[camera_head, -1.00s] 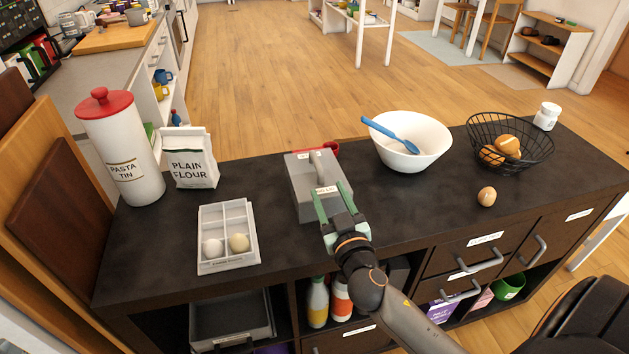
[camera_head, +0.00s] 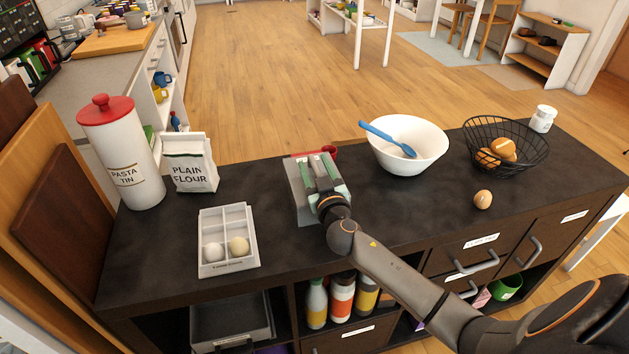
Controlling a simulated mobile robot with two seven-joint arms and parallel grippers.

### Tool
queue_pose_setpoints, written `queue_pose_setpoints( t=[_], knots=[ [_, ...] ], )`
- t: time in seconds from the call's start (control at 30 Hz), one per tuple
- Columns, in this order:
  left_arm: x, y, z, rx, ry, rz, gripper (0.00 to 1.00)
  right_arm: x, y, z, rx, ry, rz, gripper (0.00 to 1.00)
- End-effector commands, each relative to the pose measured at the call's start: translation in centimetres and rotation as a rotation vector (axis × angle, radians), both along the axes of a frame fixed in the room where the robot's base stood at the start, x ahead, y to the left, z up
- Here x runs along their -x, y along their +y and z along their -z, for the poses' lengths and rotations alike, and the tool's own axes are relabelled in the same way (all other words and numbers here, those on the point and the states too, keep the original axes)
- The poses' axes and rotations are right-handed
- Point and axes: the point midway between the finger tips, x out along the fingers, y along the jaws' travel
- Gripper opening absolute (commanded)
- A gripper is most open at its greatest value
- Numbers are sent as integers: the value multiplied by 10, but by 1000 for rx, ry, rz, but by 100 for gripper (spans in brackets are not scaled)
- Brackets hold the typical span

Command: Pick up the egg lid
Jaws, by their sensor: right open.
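The egg lid (camera_head: 303,205) is a grey box-shaped cover with a raised handle, lying on the dark counter at the middle of the view. My right gripper (camera_head: 322,169) is over the lid, its green fingers open and reaching toward the handle. The gripper hides most of the handle and the lid's front label. I cannot tell whether the fingers touch the handle. A pale egg tray (camera_head: 229,266) with compartments stands to the left, with a white egg (camera_head: 213,251) and a cream egg (camera_head: 239,245) in its front compartments. My left gripper is not in view.
A white bowl (camera_head: 425,150) with a blue spoon (camera_head: 385,136) stands right of the lid. A red object (camera_head: 330,150) sits just behind the lid. A loose brown egg (camera_head: 483,199) lies before the wire basket (camera_head: 520,168). A flour bag (camera_head: 190,165) and pasta tin (camera_head: 125,160) stand left.

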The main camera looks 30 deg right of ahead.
Motion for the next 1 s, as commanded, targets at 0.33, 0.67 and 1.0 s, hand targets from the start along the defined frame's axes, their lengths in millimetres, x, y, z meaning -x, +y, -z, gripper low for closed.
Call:
queue_pose_setpoints(
  t=[0.33,0.67,1.0],
  knots=[
    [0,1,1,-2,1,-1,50,-4,-1,0,0,0,0,50],
    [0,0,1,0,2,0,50,-4,-1,0,0,1,0,13],
    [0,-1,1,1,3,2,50,-4,-1,1,0,1,0,0]
  ],
)
